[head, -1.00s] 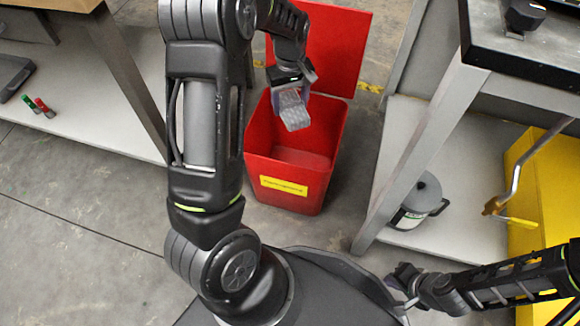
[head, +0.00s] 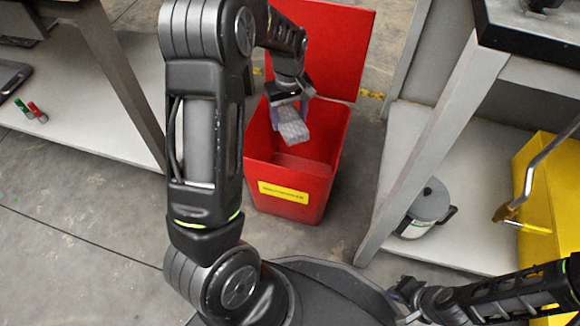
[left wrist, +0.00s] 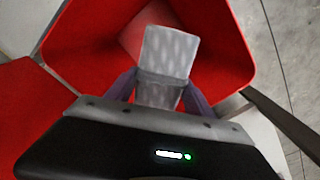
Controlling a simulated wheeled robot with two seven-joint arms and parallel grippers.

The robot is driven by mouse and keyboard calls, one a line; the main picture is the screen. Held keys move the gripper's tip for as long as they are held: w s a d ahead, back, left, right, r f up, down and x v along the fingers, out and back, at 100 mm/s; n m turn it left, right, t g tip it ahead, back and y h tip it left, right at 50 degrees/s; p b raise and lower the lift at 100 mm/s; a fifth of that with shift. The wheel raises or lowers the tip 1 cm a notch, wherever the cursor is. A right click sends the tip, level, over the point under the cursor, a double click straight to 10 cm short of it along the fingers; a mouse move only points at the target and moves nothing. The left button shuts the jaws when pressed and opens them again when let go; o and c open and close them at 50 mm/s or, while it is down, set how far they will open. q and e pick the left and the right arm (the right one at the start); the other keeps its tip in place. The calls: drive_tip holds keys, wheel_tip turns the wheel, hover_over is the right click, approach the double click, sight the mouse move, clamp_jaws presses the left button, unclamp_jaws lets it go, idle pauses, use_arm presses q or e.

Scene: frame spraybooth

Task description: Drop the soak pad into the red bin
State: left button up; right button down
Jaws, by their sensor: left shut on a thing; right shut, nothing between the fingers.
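The soak pad (head: 291,125) is a grey, quilted, rectangular pad. My left gripper (head: 289,108) is shut on it and holds it over the open mouth of the red bin (head: 322,165). The bin stands on the floor with its red lid (head: 325,45) raised at the back and a yellow label on its front. In the left wrist view the pad (left wrist: 168,52) hangs between the fingers of my left gripper (left wrist: 160,88), inside the outline of the red bin rim (left wrist: 238,50). My right gripper (head: 402,291) is shut and empty at the lower right, away from the bin.
A grey bench with a lower shelf (head: 420,150) stands right of the bin, with a metal pot (head: 428,205) on the shelf. A yellow container (head: 550,200) is further right. Red and green small items (head: 36,111) lie on the left shelf. Floor around the bin is clear.

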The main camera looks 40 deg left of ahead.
use_arm(q)
drive_tip(key=shift+f+b, duration=0.4)
drive_tip(key=shift+f, duration=0.4)
drive_tip(key=o, duration=1.5)
drive_tip(key=shift+o, duration=0.2)
drive_tip(key=shift+r, duration=0.15)
wheel_tip(320, 180, up, 8)
drive_tip(key=p, duration=0.4)
drive_tip(key=shift+f, duration=0.2)
